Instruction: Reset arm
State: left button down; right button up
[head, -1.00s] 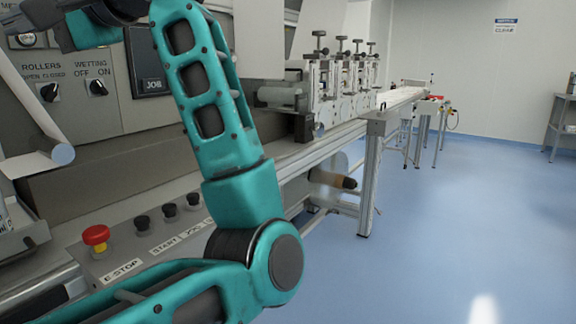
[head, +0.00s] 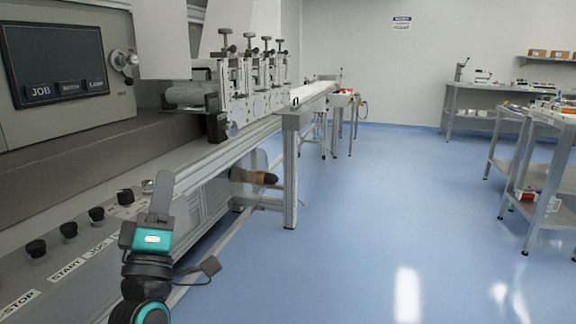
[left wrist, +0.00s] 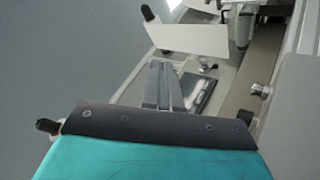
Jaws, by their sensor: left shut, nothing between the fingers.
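My left gripper (head: 162,192) stands upright in the lower left of the head view, in front of the converter's control ledge. Its grey fingers are together and hold nothing. Its teal and black wrist shows below it. In the left wrist view the shut fingers (left wrist: 163,86) point away from the teal body, with the machine beyond them. Whether the gripper touches the ledge cannot be told, but a gap seems to show. My right gripper is in neither view.
The web converter's screen panel (head: 55,62) and black buttons (head: 68,229) are at left. Its roller stations (head: 252,88) run toward the back. Shelved tables (head: 553,125) stand at right. The blue floor (head: 350,230) between is clear.

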pick_arm(q)
jog(key=s+d+f+m+g+h, duration=0.1)
jog(key=d+f+m+g+h, duration=0.2)
jog(key=f, duration=0.4)
jog(key=s+d+f+m+g+h, duration=0.1)
jog(key=f+m+g+h, duration=0.1)
jog(key=f+m, duration=0.4)
jog(key=s+d+f+m+g, duration=0.2)
jog(key=s+f+m+g, duration=0.25)
jog(key=s+f, duration=0.55)
jog(key=s+d+f+m+g, duration=0.25)
jog(key=s+f+g, duration=0.25)
jog(key=f, duration=0.9)
jog(key=s+a+r+p, duration=0.1)
jog(key=r+p, duration=0.4)
jog(key=p, duration=0.3)
jog(key=s+a+r+m+p, duration=0.1)
jog(key=a+r+p, duration=0.1)
jog(key=r+p, duration=0.4)
jog(key=shift+s+a+g+y+p, duration=0.25)
jog(key=shift+s+g+y+p, duration=0.2)
jog(key=shift+p, duration=0.6)
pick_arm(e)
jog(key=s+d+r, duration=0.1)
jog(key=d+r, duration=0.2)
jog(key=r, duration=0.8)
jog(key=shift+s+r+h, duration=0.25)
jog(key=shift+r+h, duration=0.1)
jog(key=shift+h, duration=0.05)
